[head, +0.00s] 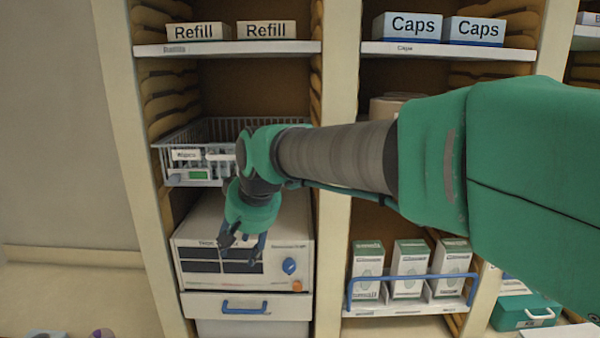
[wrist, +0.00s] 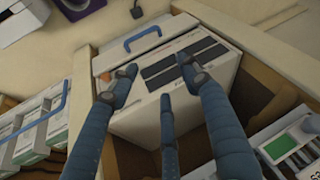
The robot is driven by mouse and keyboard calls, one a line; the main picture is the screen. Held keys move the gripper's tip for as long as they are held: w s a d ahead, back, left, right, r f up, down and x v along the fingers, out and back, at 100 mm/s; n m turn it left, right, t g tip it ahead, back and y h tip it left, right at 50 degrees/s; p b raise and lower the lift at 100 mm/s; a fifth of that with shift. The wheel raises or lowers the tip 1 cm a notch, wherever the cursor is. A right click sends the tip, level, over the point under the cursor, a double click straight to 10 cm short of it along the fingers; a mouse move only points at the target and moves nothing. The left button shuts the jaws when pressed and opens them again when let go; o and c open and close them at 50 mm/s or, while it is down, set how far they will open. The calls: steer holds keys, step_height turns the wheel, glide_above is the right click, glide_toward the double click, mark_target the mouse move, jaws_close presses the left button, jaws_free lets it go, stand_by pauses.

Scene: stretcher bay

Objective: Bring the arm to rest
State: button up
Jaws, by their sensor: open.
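My arm reaches in from the right of the head view, and my gripper (head: 240,240) hangs in front of a white box-shaped device in the left bay. In the wrist view my gripper (wrist: 162,92) shows blue fingers spread apart with nothing between them. The white device (wrist: 145,122) lies beyond the fingertips; in the head view it shows dark panels and a blue knob (head: 289,266). I cannot tell whether the fingers touch it.
A wire basket (head: 190,150) sits above the device, partly behind my arm. A drawer with a blue handle (head: 245,307) is below. Cartons behind a blue rail (head: 410,278) stand right. Refill boxes (head: 198,31) and Caps boxes (head: 407,27) are on upper shelves. A green case (head: 527,312) is lower right.

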steer(key=s+d+f+m+b, duration=0.1)
steer(key=s+d, duration=0.3)
steer(key=d, duration=0.3)
steer(key=s+d+f+m+t+h, duration=0.1)
steer(key=s+d, duration=0.3)
steer(key=d, duration=0.3)
steer(key=s+d+f+m+b, duration=0.1)
steer(key=s+d, duration=0.3)
steer(key=d, duration=0.3)
steer(key=s+d+f+m+h+b, duration=0.1)
steer(key=s+d+f+h, duration=0.1)
steer(key=s+d+f, duration=0.7)
steer(key=s+d, duration=0.4)
steer(key=s, duration=0.2)
steer(key=shift+m+b, duration=0.3)
steer(key=shift+f, duration=0.1)
steer(key=shift+c, duration=0.5)
stand_by(0.3)
